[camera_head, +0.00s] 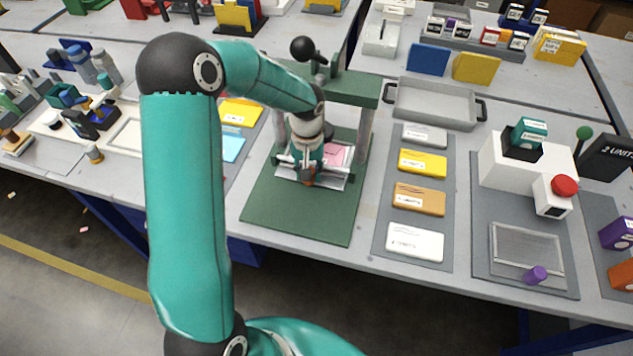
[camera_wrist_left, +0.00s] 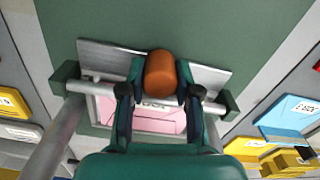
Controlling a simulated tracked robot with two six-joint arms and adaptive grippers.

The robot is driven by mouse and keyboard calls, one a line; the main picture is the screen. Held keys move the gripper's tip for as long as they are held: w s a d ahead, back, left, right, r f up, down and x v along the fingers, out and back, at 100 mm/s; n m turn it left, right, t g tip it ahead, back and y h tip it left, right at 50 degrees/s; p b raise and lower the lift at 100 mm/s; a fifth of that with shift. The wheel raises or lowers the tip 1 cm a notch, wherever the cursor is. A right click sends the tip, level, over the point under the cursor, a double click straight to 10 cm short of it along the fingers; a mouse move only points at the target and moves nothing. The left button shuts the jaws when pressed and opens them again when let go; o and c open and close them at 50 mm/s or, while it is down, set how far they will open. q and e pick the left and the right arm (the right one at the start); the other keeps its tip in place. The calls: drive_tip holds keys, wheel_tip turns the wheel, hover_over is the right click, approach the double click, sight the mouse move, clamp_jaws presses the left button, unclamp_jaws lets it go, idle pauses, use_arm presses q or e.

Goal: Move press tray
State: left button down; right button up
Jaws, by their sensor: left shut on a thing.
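The press has a dark green base plate (camera_head: 290,222), a green crossbeam on posts and a lever with a black ball (camera_head: 305,47). The press tray (camera_head: 283,170) is a grey metal plate low between the posts, with a pink sheet (camera_head: 338,154) on it. In the left wrist view the tray (camera_wrist_left: 210,76) carries the pink sheet (camera_wrist_left: 105,108) and an orange-brown knob (camera_wrist_left: 160,75) at its edge. My left gripper (camera_head: 308,181) reaches down over the tray from above. Its fingers (camera_wrist_left: 158,92) are shut on the knob, one each side. My arm hides part of the press. My right gripper is not in view.
Right of the press, a grey mat holds white, yellow and orange packs (camera_head: 418,200). A grey handled tray (camera_head: 435,103) lies behind them. A white machine with a red button (camera_head: 564,186) stands farther right. The front of the green base is clear.

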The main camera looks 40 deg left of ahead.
use_arm(q)
drive_tip(key=shift+w+a+r, duration=0.1)
drive_tip(key=shift+w+a, duration=0.05)
drive_tip(key=c, duration=0.8)
unclamp_jaws()
